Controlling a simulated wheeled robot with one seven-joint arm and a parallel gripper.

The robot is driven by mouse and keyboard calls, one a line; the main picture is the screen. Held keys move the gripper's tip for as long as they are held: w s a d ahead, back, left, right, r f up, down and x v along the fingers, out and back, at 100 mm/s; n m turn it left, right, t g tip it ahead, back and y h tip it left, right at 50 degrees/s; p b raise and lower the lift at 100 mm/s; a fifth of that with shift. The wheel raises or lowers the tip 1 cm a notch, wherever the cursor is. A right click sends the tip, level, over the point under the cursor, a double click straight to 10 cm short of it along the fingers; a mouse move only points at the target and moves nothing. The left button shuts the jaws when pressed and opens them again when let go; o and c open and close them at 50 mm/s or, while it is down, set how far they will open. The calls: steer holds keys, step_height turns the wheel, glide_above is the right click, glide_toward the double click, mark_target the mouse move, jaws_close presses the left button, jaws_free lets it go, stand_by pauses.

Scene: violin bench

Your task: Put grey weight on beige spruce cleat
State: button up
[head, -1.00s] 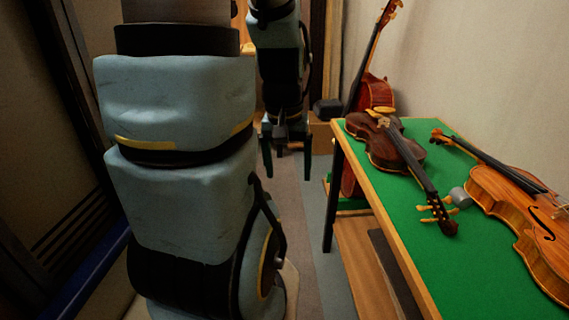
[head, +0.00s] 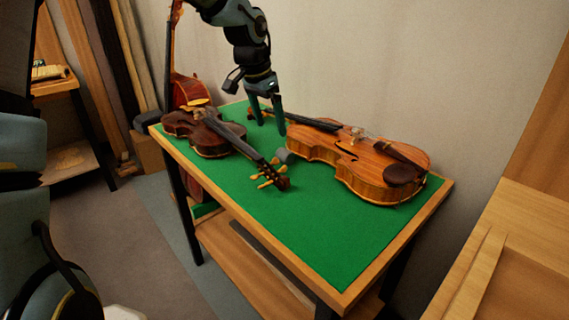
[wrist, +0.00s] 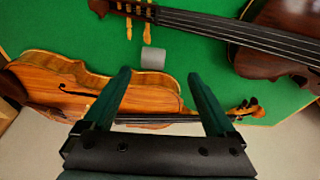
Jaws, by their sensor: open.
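The grey weight (head: 283,156) is a small cylinder on the green bench top, between the scroll of the dark violin and the body of the orange violin. In the wrist view the weight (wrist: 153,58) lies just beyond the gap between my fingers. My gripper (head: 270,125) is open and empty, pointing down over the bench behind the weight. Its two fingers also show in the wrist view (wrist: 159,76), apart, with the orange violin beneath them. I cannot pick out the beige spruce cleat for certain in either view.
The dark violin (head: 205,132) lies to the left of the weight, its yellow pegs close by. The orange violin (head: 355,166) lies to the right. A red instrument (head: 188,92) stands behind the bench. The green top (head: 330,235) is clear at the front. Another wooden bench (head: 490,255) is at right.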

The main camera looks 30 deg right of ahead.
mark_target(285, 150)
steer(key=shift+m, duration=0.3)
steer(key=d+f, duration=0.1)
steer(key=f, duration=0.1)
steer(key=d+f, duration=0.2)
steer(key=shift+s+d+f, duration=0.1)
steer(key=shift+s+d, duration=0.05)
steer(key=shift+p+x, duration=0.55)
steer(key=shift+x, duration=2.45)
steer(key=shift+s, duration=0.1)
steer(key=shift+c, duration=0.2)
jaws_close()
